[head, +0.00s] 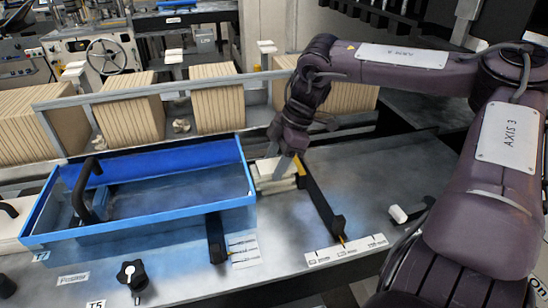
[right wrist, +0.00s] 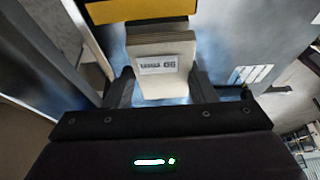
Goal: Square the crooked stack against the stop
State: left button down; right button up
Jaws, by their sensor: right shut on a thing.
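The stack (head: 275,185) is a small pile of pale cream layers on the grey bench, between the blue tray and a black bar with a yellow edge, the stop (head: 322,205). In the right wrist view the stack (right wrist: 161,46) has a printed white label on its near face. Its far end is close to the yellow edge of the stop (right wrist: 140,9); I cannot tell whether they touch. My right gripper (head: 278,170) points down over the stack and is shut on it, one finger on each side in the right wrist view (right wrist: 163,88). My left gripper is not in view.
The blue tray (head: 140,231) with a black handle stands close left of the stack. A second black bar (head: 216,238) and a ruler strip (head: 346,250) lie nearer the front. Behind a grey rail (head: 190,87) stand several tan stacks. Bench right of the stop is mostly clear.

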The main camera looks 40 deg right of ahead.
jog(key=shift+s+d+p, duration=0.25)
jog(key=shift+d+p, duration=0.25)
dwell(2.2)
jog(key=shift+a+f, duration=0.1)
jog(key=shift+f, duration=0.05)
dwell(0.3)
jog(key=o, duration=1.1)
jog(key=shift+c, duration=0.2)
jog(key=b+v, duration=0.1)
jog(key=v, duration=0.6)
jog(key=shift+b, duration=0.4)
jog(key=shift+r, duration=0.4)
